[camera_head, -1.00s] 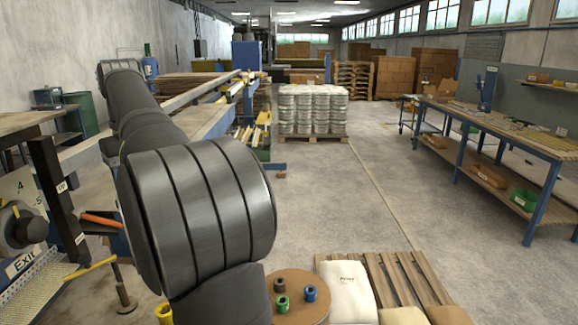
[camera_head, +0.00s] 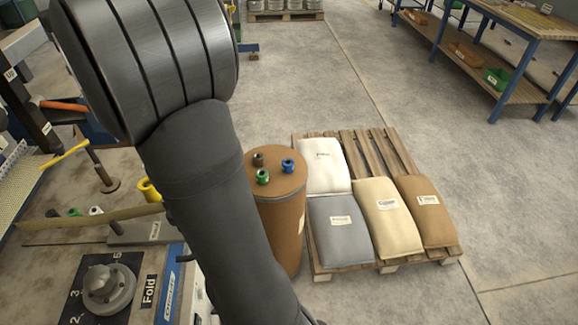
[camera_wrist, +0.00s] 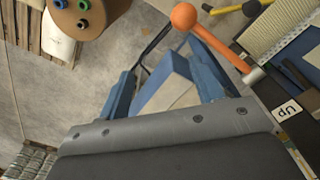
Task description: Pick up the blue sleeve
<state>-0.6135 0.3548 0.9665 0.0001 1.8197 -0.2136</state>
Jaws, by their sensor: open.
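The blue sleeve (camera_head: 288,165) is a small ring-shaped piece with a dark hole, standing on the brown drum's round top (camera_head: 285,185). It is on the side nearest the pallet. A green sleeve (camera_head: 262,177) and a brown sleeve (camera_head: 257,159) stand beside it, apart from it. In the wrist view the blue sleeve (camera_wrist: 61,3) is at the top edge, partly cut off. My gripper (camera_wrist: 163,80) shows blue fingers spread open, with nothing seen held. It is apart from the sleeves, which lie up and left of it. The head view does not show my gripper.
A pallet (camera_head: 365,148) with several filled bags stands right of the drum. A machine with a Fold dial (camera_head: 103,283) is at lower left. An orange-knobbed lever (camera_wrist: 184,16) is near my gripper in the wrist view. Open floor lies to the right.

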